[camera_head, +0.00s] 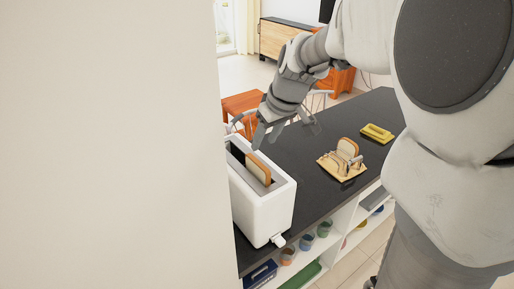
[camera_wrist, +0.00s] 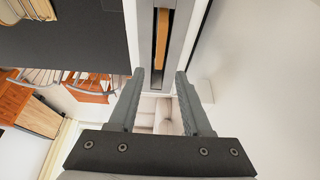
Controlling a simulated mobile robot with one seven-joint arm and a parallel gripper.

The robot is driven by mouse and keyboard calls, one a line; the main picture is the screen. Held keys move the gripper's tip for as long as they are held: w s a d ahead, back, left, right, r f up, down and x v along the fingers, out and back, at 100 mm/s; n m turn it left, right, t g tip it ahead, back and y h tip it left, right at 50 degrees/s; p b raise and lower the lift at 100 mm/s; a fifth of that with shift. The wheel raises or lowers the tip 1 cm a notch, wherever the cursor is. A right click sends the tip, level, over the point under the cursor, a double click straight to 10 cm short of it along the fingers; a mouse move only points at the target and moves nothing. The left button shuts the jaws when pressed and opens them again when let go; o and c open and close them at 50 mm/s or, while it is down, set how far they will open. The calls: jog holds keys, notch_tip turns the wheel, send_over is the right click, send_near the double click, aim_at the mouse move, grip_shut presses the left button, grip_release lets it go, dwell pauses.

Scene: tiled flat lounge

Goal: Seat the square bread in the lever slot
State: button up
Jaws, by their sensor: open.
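A white toaster (camera_head: 262,205) stands on the dark counter at the left, with a small white lever (camera_head: 278,240) low on its near end. A square bread slice with a brown crust (camera_head: 258,168) stands in a toaster slot, its upper part sticking out. The bread also shows edge-on in the slot in the wrist view (camera_wrist: 161,40). How deep it sits is hidden. My gripper (camera_head: 286,133) is open and empty by the toaster's far end. In the wrist view its fingertips (camera_wrist: 160,72) are apart, with the bread ahead of the gap and not between the pads.
A wooden rack (camera_head: 342,171) with more bread stands on the dark counter (camera_head: 310,195). A yellow object (camera_head: 377,133) lies further back. A pale wall (camera_head: 110,150) fills the left side. Shelves with several cups lie below the counter. Counter between toaster and rack is clear.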

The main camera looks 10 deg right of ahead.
jog(key=s+a+r+m, duration=0.1)
jog(key=s+r, duration=0.2)
jog(key=s, duration=0.3)
jog(key=s+r+m, duration=0.1)
jog(key=s+r, duration=0.2)
jog(key=s, duration=0.4)
jog(key=s+f+m+t+h, duration=0.1)
jog(key=s+f+m, duration=0.1)
jog(key=s, duration=0.7)
jog(key=shift+s+f+m+h, duration=0.3)
jog(key=shift+f+h, duration=0.1)
jog(key=shift+f, duration=0.25)
jog(key=shift+w+a, duration=0.1)
jog(key=shift+a, duration=0.25)
